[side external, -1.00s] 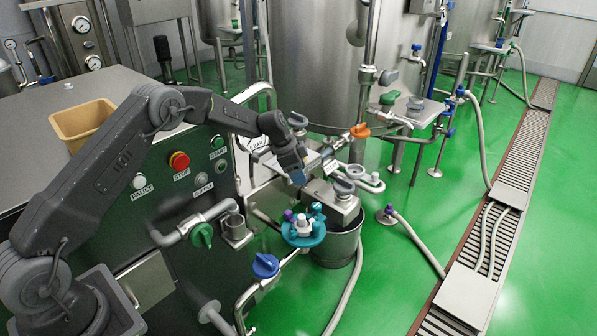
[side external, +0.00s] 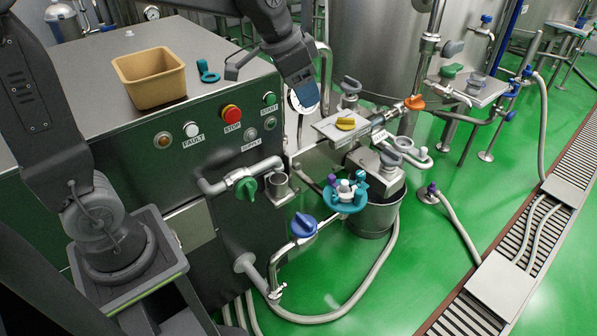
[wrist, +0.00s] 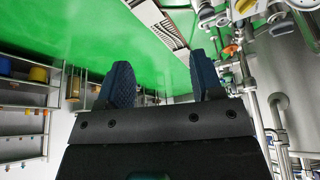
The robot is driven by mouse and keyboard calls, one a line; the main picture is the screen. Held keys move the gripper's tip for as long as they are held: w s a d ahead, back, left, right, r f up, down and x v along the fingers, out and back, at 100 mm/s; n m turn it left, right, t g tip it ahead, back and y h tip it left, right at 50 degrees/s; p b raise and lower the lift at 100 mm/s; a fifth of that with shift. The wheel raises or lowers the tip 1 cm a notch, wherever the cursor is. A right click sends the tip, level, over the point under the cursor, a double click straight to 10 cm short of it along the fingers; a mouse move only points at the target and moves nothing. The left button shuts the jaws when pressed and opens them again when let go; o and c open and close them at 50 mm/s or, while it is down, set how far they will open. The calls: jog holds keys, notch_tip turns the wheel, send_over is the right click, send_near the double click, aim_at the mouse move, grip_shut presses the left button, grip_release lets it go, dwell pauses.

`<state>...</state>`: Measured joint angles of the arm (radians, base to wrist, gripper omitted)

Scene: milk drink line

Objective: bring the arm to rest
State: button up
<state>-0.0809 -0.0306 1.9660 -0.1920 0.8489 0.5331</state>
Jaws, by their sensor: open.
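My gripper (side external: 304,96) hangs at the upper middle of the side external view, in front of the cabinet's right edge and raised above the valves. Its blue pads point down there. In the wrist view my gripper (wrist: 163,78) shows two blue ribbed fingers spread apart with nothing between them. It is open and empty. My arm rises out of the top of the side external view, so its upper part is cut off.
The steel cabinet (side external: 110,120) carries a tan bin (side external: 150,78) and a teal part (side external: 207,71). To its right are a yellow-handled valve (side external: 345,124), a teal clamp (side external: 344,194) and a bucket (side external: 370,215). Open green floor (side external: 455,255) lies at right.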

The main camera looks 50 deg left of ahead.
jog(key=s+f+n+t+y, duration=0.1)
jog(key=s+n, duration=0.3)
jog(key=s, duration=1.5)
jog(key=shift+d, duration=0.45)
jog(key=shift+s, duration=0.1)
